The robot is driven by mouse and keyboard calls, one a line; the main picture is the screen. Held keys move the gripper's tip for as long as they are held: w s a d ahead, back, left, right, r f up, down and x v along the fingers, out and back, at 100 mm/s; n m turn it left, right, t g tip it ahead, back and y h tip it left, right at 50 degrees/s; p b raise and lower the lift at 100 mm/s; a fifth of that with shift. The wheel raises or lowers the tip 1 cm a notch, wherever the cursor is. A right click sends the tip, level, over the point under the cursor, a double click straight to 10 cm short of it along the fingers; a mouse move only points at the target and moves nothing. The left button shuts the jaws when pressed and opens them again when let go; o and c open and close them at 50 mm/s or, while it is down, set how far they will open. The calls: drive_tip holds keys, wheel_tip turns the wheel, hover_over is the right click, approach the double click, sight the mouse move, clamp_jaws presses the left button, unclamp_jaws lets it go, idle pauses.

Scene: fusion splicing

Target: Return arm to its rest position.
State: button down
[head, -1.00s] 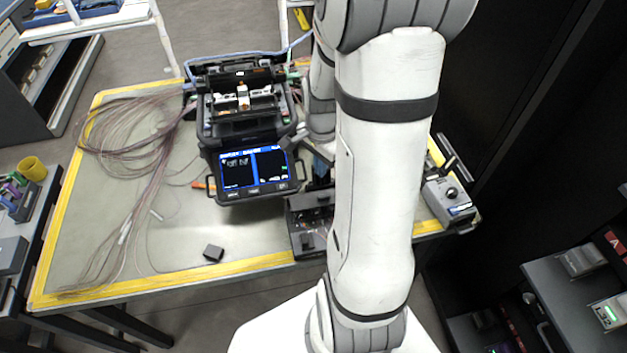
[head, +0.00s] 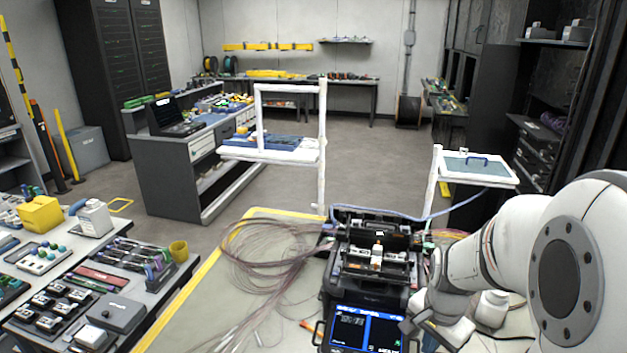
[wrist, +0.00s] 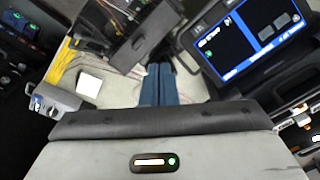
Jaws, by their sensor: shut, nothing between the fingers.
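My arm (head: 500,240) shows at the right of the head view, bent, with its wrist low beside the fusion splicer (head: 375,262). My gripper (wrist: 159,68) shows in the wrist view as two blue-grey fingers side by side, shut and empty. In the head view its tip is small and dark, near the right edge of the splicer's lit screen (head: 366,330). The screen also shows at the upper right of the wrist view (wrist: 250,35). The splicer stands on the yellow-edged worktable (head: 200,290).
Loose fibre cables (head: 265,255) lie left of the splicer. A side bench with a yellow cup (head: 179,251) and trays stands at left. A white-framed stand (head: 323,150) and a white tray stand (head: 475,168) rise behind the table. Open floor (head: 370,160) lies beyond.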

drive_tip(key=s+a+r+n+t, duration=0.2)
drive_tip(key=s+a+r+n, duration=0.6)
drive_tip(key=r+n, duration=0.2)
drive_tip(key=shift+s+a+n, duration=0.15)
drive_tip(key=shift+a+n, duration=0.25)
drive_tip(key=shift+n, duration=0.2)
idle(0.6)
